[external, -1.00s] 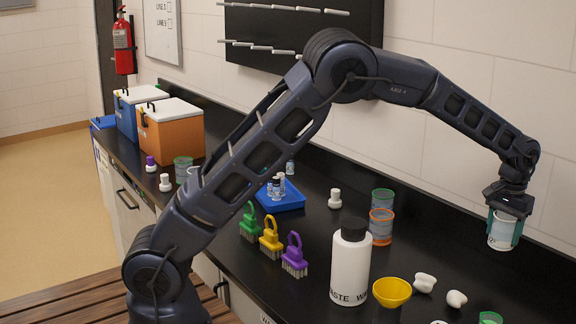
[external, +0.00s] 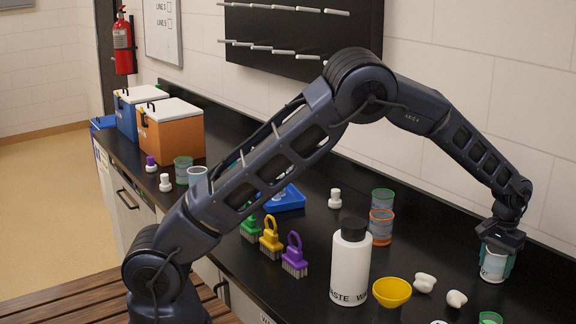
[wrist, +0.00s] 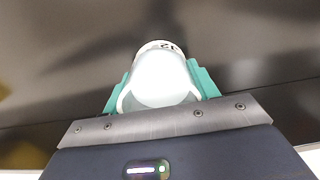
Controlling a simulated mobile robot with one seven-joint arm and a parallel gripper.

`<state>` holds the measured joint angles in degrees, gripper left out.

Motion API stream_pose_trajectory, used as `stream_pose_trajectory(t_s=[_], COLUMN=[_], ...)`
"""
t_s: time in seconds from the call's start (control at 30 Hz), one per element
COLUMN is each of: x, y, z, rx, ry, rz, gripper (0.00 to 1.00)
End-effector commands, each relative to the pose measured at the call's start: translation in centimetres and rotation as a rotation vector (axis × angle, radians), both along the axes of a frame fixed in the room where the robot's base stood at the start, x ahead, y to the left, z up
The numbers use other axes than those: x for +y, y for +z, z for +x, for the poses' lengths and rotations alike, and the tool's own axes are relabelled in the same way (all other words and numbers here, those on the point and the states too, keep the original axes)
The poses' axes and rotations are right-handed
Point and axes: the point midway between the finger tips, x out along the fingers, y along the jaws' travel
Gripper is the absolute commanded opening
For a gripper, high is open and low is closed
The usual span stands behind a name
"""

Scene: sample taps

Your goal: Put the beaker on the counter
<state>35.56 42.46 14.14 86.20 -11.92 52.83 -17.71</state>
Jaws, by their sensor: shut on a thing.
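A white beaker (external: 493,265) with dark markings is between the teal fingers of my gripper (external: 497,262) at the right of the external view. The gripper is shut on it, one finger on each side. In the wrist view, the beaker (wrist: 160,80) shows its open mouth between the fingers, and its inside looks pale and empty. The beaker is upright or nearly so, low over the black counter (external: 440,240). I cannot tell whether its bottom touches the counter.
White stoppers (external: 456,299), a yellow bowl (external: 392,292), and a waste bottle (external: 350,265) stand left of the gripper. An orange-banded beaker (external: 381,228) is farther left, near coloured brushes (external: 270,240). The wall (external: 480,90) rises behind.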

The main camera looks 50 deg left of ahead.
Motion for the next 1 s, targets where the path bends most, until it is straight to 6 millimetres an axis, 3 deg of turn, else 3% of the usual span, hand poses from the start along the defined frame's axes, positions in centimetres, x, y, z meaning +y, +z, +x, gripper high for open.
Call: stream_pose_trajectory(t_s=[0.27, 0.3, 0.4, 0.77, 1.0], x=[0.0, 0.0, 0.0, 0.0, 0.0], y=[-0.2, -0.2, -0.2, 0.2, 3.6], z=[0.0, 0.0, 0.0, 0.0, 0.1], rx=[0.000, 0.000, 0.000, -0.001, -0.003], ry=[0.000, 0.000, 0.000, 0.000, 0.001], rz=[0.000, 0.000, 0.000, -0.001, -0.003], gripper=[0.31, 0.63, 0.80, 0.80, 0.80])
